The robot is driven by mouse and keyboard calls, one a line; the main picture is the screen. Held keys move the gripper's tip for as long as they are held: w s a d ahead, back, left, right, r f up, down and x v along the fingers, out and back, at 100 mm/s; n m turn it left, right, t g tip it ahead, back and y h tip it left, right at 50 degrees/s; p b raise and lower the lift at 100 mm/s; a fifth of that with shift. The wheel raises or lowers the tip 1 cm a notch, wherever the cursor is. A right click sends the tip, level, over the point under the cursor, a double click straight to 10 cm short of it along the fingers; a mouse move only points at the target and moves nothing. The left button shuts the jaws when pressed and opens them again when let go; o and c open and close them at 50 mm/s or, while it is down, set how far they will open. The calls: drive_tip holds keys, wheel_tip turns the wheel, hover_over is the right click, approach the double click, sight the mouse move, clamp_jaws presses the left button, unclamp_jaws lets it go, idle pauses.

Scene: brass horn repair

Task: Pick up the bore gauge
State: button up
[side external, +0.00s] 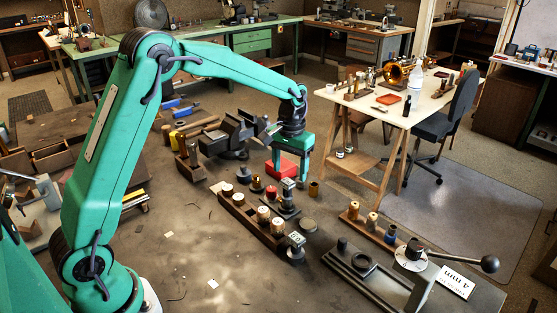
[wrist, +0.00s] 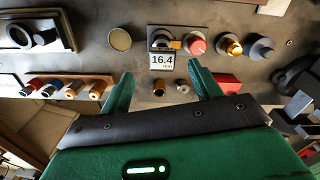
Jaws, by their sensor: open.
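A small dark upright instrument (side external: 288,190), which looks like the bore gauge, stands on the bench in the side view. In the wrist view its dark round body (wrist: 160,37) sits beside a square panel (wrist: 162,61) reading 16.4 mm. My gripper (side external: 289,178) is open and empty, pointing down close over it. In the wrist view the panel lies just beyond the gap between my fingertips (wrist: 160,77). The side view does not show clearly whether a finger touches the instrument. A second device (side external: 297,239) with a light face stands nearer.
A red box (side external: 283,168) is close behind my gripper. A wooden rack (side external: 240,215) of round parts is left, a spool rack (side external: 375,228) right. Bare bench lies at front left.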

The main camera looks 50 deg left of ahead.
sight(288, 181)
drive_tip(key=shift+s+a+f, duration=0.1)
drive_tip(key=shift+s+f, duration=0.05)
drive_tip(key=shift+f, duration=1.85)
drive_tip(key=shift+s+a+f, duration=0.1)
drive_tip(key=shift+f, duration=1.85)
clamp_jaws()
drive_tip(key=shift+r, duration=0.1)
drive_tip(key=shift+r, duration=0.8)
wheel_tip(288, 181, up, 2)
drive_tip(key=shift+r, duration=0.15)
drive_tip(key=s+d+r, duration=0.5)
drive_tip(key=d+r, duration=0.2)
drive_tip(key=d, duration=0.3)
drive_tip(key=shift+s+d, duration=0.2)
drive_tip(key=shift+d, duration=0.05)
